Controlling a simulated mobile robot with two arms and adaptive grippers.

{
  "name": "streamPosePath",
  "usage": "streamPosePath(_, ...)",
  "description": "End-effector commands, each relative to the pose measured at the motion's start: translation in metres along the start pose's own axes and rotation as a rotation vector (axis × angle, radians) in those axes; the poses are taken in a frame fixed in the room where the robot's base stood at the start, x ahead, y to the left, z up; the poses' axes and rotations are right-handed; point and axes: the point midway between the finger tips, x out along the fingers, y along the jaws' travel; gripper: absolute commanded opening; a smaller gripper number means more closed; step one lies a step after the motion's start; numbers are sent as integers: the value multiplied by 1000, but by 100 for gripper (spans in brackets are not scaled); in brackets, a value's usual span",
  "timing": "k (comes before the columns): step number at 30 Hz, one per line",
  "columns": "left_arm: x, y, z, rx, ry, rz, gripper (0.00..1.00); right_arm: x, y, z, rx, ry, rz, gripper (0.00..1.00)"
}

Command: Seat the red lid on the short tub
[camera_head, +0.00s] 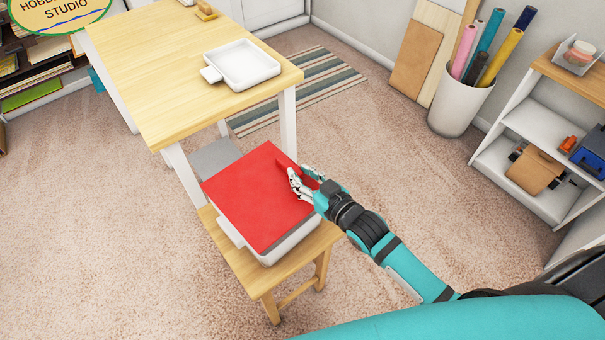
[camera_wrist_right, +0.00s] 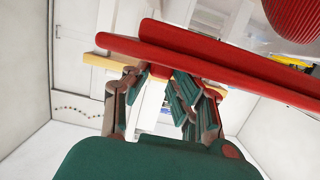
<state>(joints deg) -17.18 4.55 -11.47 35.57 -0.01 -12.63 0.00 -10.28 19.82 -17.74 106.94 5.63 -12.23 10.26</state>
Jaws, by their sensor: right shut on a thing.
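The red lid (camera_head: 250,195) is a flat square slab over the white short tub (camera_head: 292,243). The tub stands on a small wooden stool (camera_head: 258,277), and its white wall shows below the lid's near edges. In the right wrist view the lid (camera_wrist_right: 215,58) crosses above the fingers (camera_wrist_right: 160,88). My left gripper is not in view.
A wooden table (camera_head: 150,62) behind the stool bears a shallow white tray (camera_head: 243,66). A grey flat object (camera_head: 214,157) lies beyond the stool. A white bin of rolls (camera_head: 459,102) and a shelf unit (camera_head: 520,128) stand at right. The carpet between is clear.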

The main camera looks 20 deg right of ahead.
Motion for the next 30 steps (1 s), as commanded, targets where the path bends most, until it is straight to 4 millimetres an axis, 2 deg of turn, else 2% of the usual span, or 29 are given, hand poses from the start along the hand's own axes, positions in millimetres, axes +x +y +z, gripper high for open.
streamPosePath(14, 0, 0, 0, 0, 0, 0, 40, 0, 0, 0, 1, 1, 0, 0)
streamPosePath(30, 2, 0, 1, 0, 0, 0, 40, 1, 0, 9, 1, 1, 0, 0)
